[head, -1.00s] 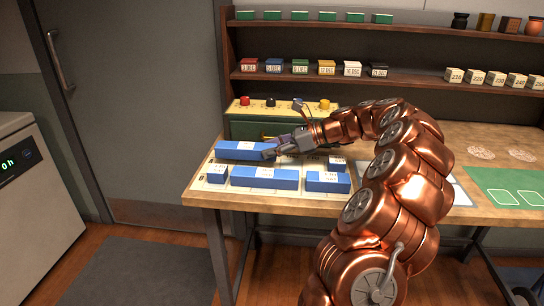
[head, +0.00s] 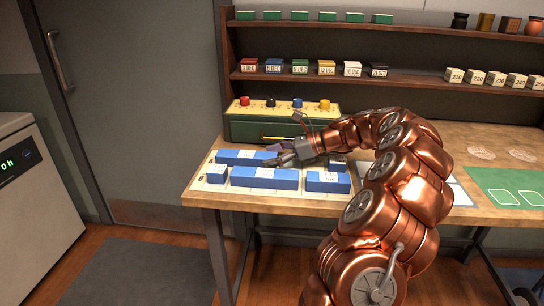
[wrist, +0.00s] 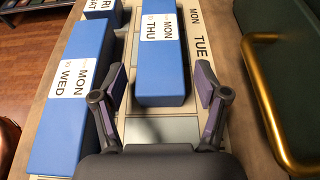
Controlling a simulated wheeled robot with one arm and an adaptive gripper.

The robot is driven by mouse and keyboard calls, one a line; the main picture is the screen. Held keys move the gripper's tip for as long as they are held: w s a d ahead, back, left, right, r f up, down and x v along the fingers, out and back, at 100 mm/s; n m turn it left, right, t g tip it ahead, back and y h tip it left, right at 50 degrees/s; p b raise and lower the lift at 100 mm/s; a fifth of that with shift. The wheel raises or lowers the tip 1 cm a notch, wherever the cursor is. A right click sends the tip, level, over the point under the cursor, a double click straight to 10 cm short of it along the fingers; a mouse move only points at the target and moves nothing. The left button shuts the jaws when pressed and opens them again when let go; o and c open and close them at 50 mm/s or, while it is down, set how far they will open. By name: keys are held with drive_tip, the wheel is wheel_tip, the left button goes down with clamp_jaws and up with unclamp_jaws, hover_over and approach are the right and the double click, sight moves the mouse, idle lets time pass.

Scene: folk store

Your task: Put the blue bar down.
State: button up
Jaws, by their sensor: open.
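The blue bar (head: 238,157), with a white label, lies flat at the back of the printed day mat (head: 204,184). In the wrist view, this bar (wrist: 162,85) reads MON and THU and its near end sits between my fingers. My gripper (head: 275,158) is open at the bar's right end. In the wrist view, the gripper (wrist: 160,68) shows a gap between each finger and the bar's sides. The mat's printed words MON and TUE show to the right of the bar.
A longer blue bar (wrist: 72,95) marked MON and WED lies left of it in the wrist view. Smaller blue blocks (head: 216,174) (head: 328,182) lie nearby on the mat. A green box with coloured knobs (head: 246,125) stands close behind. A green mat (head: 506,180) lies at right.

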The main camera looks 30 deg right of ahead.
drive_tip(key=p+v, duration=0.1)
drive_tip(key=v, duration=1.1)
drive_tip(key=shift+r, duration=0.1)
